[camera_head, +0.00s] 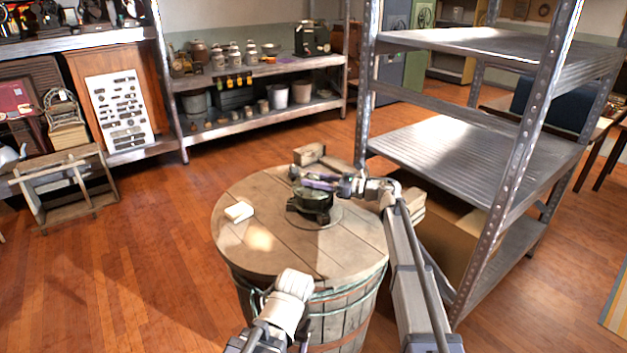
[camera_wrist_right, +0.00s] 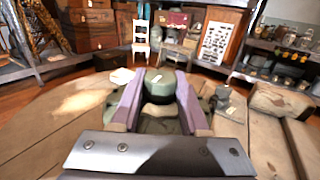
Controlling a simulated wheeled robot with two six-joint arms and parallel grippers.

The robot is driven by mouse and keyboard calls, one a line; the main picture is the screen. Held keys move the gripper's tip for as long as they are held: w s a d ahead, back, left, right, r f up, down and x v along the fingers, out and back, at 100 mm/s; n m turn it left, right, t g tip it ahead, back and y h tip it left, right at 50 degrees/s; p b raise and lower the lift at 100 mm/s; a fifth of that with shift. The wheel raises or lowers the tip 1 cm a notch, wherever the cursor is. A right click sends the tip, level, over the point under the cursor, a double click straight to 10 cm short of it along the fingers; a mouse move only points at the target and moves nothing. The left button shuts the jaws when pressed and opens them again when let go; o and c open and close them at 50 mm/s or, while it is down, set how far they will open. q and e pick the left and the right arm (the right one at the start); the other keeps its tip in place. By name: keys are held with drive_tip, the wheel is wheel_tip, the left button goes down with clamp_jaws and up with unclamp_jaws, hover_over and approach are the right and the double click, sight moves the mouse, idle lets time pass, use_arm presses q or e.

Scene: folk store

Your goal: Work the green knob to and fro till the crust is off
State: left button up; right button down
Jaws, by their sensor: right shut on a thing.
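A dark green device (camera_head: 312,206) stands on a round wooden barrel top (camera_head: 250,190). Its green knob (camera_wrist_right: 160,80) shows in the right wrist view between the purple fingers of my right gripper (camera_wrist_right: 159,92). The right gripper (camera_head: 318,183) is shut on the knob, and hides most of it in the head view. The device's lower body (camera_wrist_right: 160,124) shows below the knob, partly behind the gripper. No crust can be made out clearly. My left gripper (camera_head: 303,328) hangs low in front of the barrel; its fingers are too hidden to read.
A small pale block (camera_head: 239,212) lies on the barrel top at left, and a wooden block (camera_head: 309,154) lies behind the device. A metal shelf rack (camera_head: 450,152) stands close to my right arm. The wooden floor at left is open.

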drive_tip(key=n+g, duration=0.1)
drive_tip(key=g, duration=0.1)
drive_tip(key=n+g, duration=0.2)
drive_tip(key=n+g+y, duration=0.1)
drive_tip(key=g, duration=0.1)
drive_tip(key=shift+w+g, duration=0.3)
drive_tip(key=shift+g, duration=0.1)
drive_tip(key=shift+s+n+g+h, duration=0.2)
drive_tip(key=shift+n+g+h, duration=0.1)
drive_tip(key=shift+n+g, duration=1.45)
drive_tip(key=shift+s+g, duration=0.1)
drive_tip(key=shift+g, duration=0.45)
drive_tip(key=shift+c, duration=2.1)
unclamp_jaws()
drive_tip(key=shift+d, duration=0.1)
drive_tip(key=v, duration=0.7)
drive_tip(key=shift+d, duration=0.25)
drive_tip(key=shift+r, duration=0.1)
